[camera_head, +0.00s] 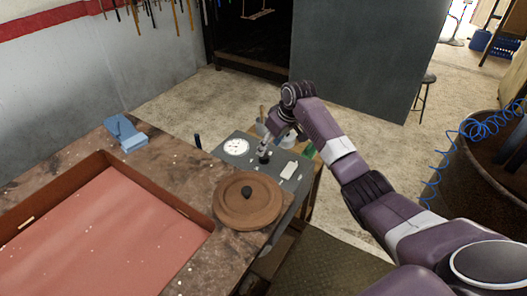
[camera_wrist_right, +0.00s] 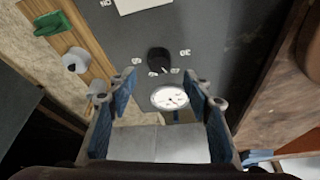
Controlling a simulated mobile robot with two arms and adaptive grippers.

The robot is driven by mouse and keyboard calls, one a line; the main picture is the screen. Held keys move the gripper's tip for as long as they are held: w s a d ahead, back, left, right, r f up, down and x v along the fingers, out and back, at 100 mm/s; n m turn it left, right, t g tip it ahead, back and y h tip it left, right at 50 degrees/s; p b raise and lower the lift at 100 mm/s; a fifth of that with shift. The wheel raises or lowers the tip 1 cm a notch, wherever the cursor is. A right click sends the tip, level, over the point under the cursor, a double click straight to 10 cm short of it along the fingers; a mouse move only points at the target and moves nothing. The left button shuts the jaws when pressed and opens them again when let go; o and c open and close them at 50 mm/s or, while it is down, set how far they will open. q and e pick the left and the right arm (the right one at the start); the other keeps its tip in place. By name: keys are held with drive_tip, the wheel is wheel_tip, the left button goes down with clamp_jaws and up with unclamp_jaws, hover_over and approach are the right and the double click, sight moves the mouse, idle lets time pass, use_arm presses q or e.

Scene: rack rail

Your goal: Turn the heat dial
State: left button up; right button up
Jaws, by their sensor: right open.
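The heat dial, a black round knob (camera_head: 264,157), sits on a dark grey control panel (camera_head: 287,182) at the table's right end. In the right wrist view the knob (camera_wrist_right: 158,58) has white marks around it and lies just beyond the fingertips. A white round gauge (camera_head: 236,147) is beside the knob; in the wrist view the gauge (camera_wrist_right: 170,98) appears between the fingers. My right gripper (camera_head: 270,145) is close above the panel. It is open and empty, with blue-padded fingers spread (camera_wrist_right: 163,87), apart from the knob. My left gripper is not in view.
A round brown lid (camera_head: 248,212) with a black knob is next to the panel. A large red-lined tray (camera_head: 100,235) and a blue object (camera_head: 125,133) are on the table. In the wrist view, a green object (camera_wrist_right: 52,23) is on the wooden edge.

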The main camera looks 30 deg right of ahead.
sight(265, 157)
drive_tip(key=x, duration=0.5)
drive_tip(key=shift+w, duration=0.1)
drive_tip(key=shift+w+f, duration=0.15)
drive_tip(key=shift+f, duration=0.55)
drive_tip(key=shift+w, duration=0.1)
drive_tip(key=shift+c, duration=0.4)
drive_tip(key=c, duration=1)
